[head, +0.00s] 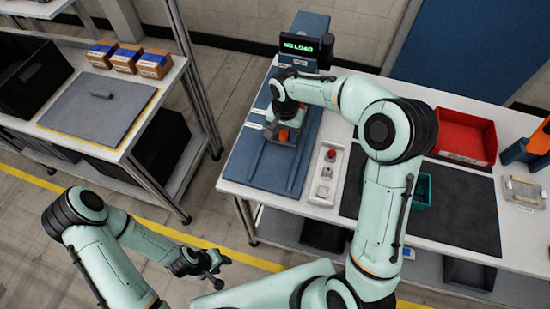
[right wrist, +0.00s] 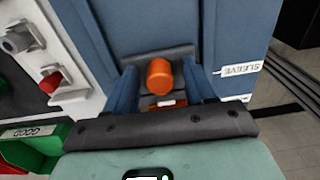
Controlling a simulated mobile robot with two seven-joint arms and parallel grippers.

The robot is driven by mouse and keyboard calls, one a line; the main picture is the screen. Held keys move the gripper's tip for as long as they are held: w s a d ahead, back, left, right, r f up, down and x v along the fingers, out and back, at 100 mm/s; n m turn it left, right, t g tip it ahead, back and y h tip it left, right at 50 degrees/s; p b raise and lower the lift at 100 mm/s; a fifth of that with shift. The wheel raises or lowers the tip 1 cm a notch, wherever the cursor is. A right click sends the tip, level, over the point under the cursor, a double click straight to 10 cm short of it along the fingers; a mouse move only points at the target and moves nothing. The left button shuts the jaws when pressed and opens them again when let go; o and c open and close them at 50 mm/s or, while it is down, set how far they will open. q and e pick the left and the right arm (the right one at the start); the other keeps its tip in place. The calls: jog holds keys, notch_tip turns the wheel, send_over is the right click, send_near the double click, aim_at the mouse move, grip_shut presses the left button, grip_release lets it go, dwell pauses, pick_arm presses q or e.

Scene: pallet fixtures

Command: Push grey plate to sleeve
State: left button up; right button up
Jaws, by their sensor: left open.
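The blue fixture (head: 262,180) stands on the white bench, with a SLEEVE label (right wrist: 240,69) at its side in the right wrist view. A dark grey plate (right wrist: 185,56) lies in its channel, partly hidden, with an orange cylinder (right wrist: 160,76) in front of it. The orange piece also shows in the head view (head: 284,136). My right gripper (head: 287,122) is low over the fixture at this piece. Its fingertips are not clear, and I cannot tell whether it touches the plate. My left gripper (head: 220,270) is open and empty, above the floor away from the bench.
A display reading NO LOAD (head: 299,44) stands behind the fixture. A white holder with a red button (head: 328,160) is close on its right. Further right are a dark mat (head: 470,215), a green bin (head: 421,190) and a red bin (head: 465,135). A shelf (head: 140,130) stands left.

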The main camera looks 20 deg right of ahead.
pick_arm(q)
jog(key=shift+s+f, duration=0.1)
jog(key=shift+s, duration=0.05)
pick_arm(e)
jog(key=shift+s+f, duration=0.45)
jog(key=shift+f, duration=0.35)
jog(key=shift+w+d+r+p, duration=0.1)
jog(key=shift+w+r+p, duration=0.1)
jog(key=shift+r, duration=0.45)
jog(key=shift+w+r+p, duration=0.2)
jog(key=shift+r, duration=0.45)
pick_arm(q)
jog(key=shift+w+r, duration=0.45)
jog(key=shift+w, duration=0.35)
pick_arm(e)
jog(key=shift+r, duration=2.95)
